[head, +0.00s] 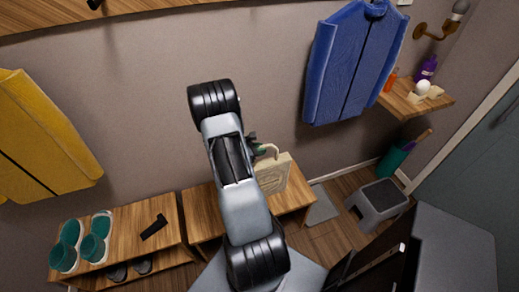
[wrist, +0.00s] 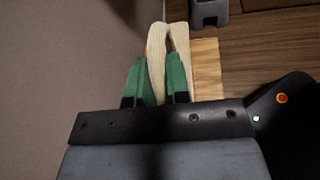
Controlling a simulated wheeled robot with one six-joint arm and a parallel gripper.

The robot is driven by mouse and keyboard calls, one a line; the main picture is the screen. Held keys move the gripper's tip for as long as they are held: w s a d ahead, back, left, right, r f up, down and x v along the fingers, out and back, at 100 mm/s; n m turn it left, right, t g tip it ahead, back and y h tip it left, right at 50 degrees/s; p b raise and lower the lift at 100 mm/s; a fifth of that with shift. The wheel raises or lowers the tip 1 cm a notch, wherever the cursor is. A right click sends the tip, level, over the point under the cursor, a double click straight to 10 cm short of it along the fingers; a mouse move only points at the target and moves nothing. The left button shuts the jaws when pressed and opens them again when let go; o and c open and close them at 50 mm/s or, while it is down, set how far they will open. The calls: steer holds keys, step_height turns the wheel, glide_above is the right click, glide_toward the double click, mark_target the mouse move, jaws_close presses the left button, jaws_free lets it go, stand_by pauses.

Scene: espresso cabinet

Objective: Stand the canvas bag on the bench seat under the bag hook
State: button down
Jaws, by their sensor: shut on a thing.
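The canvas bag (head: 274,176) is cream and boxy with a pale handle loop, and hangs from my gripper (head: 260,149), tilted slightly in the head view. In the wrist view my gripper (wrist: 162,80) has its green fingers shut on the bag's cream cloth (wrist: 182,42). The bag is over the right part of the wooden bench seat (head: 203,213). I cannot tell whether its base touches the seat. My arm hides part of the bench. A small dark fitting (head: 95,4) on the wooden wall rail may be a hook; I cannot tell whether it is the bag hook.
A shoe rack (head: 130,222) with teal shoes and a dark object stands left of the bench. A yellow coat (head: 40,135) and blue coat (head: 352,65) hang on the wall. A grey step stool (head: 379,198) and teal bin (head: 393,160) stand right, below a small shelf (head: 415,102).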

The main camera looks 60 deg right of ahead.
steer(key=shift+f, duration=0.1)
steer(key=c, duration=1.5)
jaws_free()
steer(key=o, duration=0.4)
